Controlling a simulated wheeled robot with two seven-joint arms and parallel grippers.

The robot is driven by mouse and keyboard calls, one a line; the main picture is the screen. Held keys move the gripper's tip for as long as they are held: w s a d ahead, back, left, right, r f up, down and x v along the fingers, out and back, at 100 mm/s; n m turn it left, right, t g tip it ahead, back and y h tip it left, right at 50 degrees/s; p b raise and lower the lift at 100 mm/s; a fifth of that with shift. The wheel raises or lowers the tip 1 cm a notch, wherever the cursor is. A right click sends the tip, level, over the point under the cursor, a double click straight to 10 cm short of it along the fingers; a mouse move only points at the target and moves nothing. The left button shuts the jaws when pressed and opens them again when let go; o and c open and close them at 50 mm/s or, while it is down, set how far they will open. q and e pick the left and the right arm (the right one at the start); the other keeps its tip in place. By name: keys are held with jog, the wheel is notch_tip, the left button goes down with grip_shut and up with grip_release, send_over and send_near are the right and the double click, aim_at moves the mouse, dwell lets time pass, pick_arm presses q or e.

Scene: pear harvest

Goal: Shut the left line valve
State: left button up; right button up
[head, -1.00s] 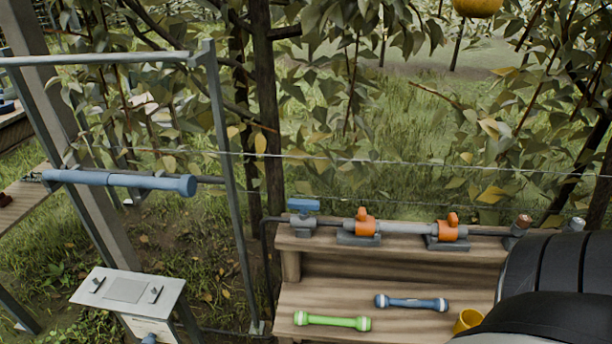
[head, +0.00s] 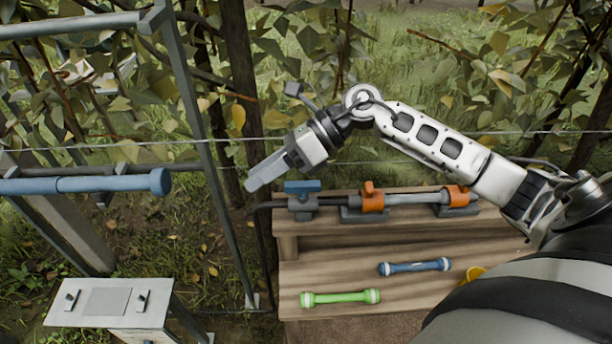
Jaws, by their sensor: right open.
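A grey valve with a blue bar handle (head: 303,187) sits at the left end of the pipe on the wooden bench's upper step. Its handle lies roughly along the pipe. I cannot tell which one the task calls the left line valve. My right gripper (head: 254,184) is open and empty, up and to the left of the blue handle, apart from it. My left gripper is out of view.
A metal post (head: 215,160) stands left of the gripper. A thin wire (head: 400,133) crosses behind.

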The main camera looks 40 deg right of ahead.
jog(key=w+d+r+n+h, duration=0.1)
jog(key=d+r+n+h, duration=0.2)
jog(key=d+h, duration=0.9)
jog(key=y+p, duration=0.2)
jog(key=y, duration=0.2)
send_near(303, 184)
jog(key=shift+g, duration=0.4)
jog(key=x, duration=0.8)
jog(key=shift+w+a+f, duration=0.1)
jog(key=shift+w+f, duration=0.1)
jog(key=shift+w, duration=0.2)
grip_shut()
